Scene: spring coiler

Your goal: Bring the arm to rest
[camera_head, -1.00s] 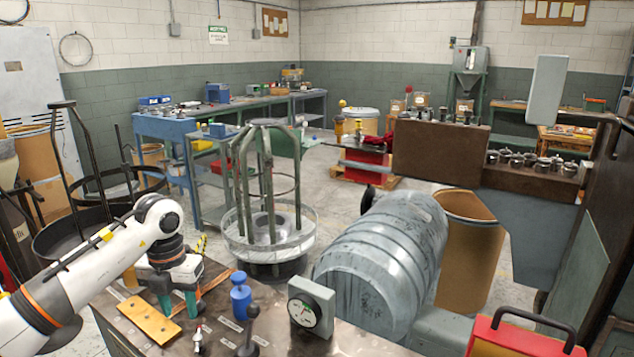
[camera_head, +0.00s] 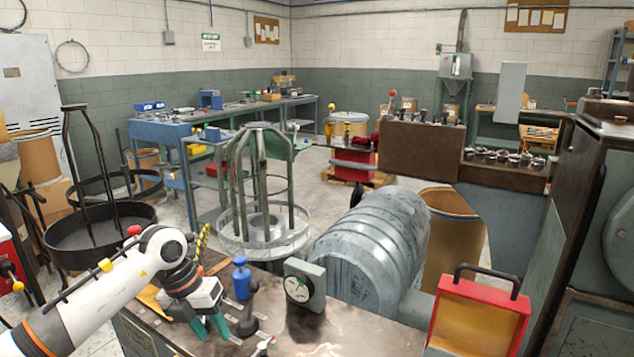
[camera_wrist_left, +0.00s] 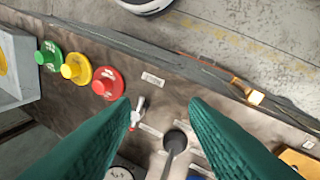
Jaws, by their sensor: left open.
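My left arm comes in from the left in the head view. Its gripper (camera_head: 210,328) has green fingers and points down over the brown bench top, left of the blue knob (camera_head: 241,278). In the left wrist view the green fingers of the gripper (camera_wrist_left: 163,103) are spread apart with nothing held between them. My right gripper is not in view.
A dial gauge (camera_head: 300,287) stands right of the blue knob, with a grey ribbed drum behind it (camera_head: 365,245). A red box with a handle (camera_head: 478,318) is at the right. Green, yellow and red buttons (camera_wrist_left: 107,83) line the bench edge. An orange plate (camera_wrist_left: 298,162) lies nearby.

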